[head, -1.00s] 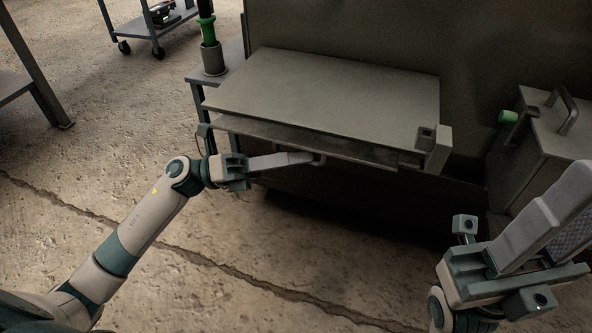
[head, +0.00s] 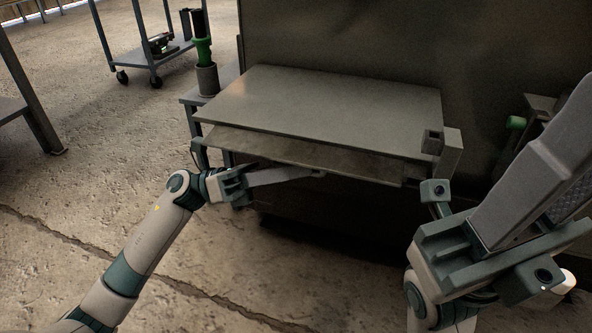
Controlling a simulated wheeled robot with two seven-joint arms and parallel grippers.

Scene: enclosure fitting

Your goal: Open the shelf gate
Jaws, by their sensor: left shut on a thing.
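The shelf is a grey flat-topped unit against a dark metal wall, with its top plate (head: 320,108) level. The shelf gate (head: 300,152) appears as a thin grey panel under the front edge of the top plate, with a dark gap between them. My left gripper (head: 318,174) reaches in from the left along the front of the gate. Its fingertips are shut on the gate's front edge or a small handle there; the fingers hide the exact contact. My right gripper (head: 572,140) is raised at the right, large and near the camera, with its fingers apart and empty.
A small block-like bracket (head: 447,150) stands at the shelf's right front corner. A green-and-black tool stands in a grey cup (head: 207,80) left of the shelf. A wheeled cart (head: 150,50) is behind at the left. The concrete floor in front is open.

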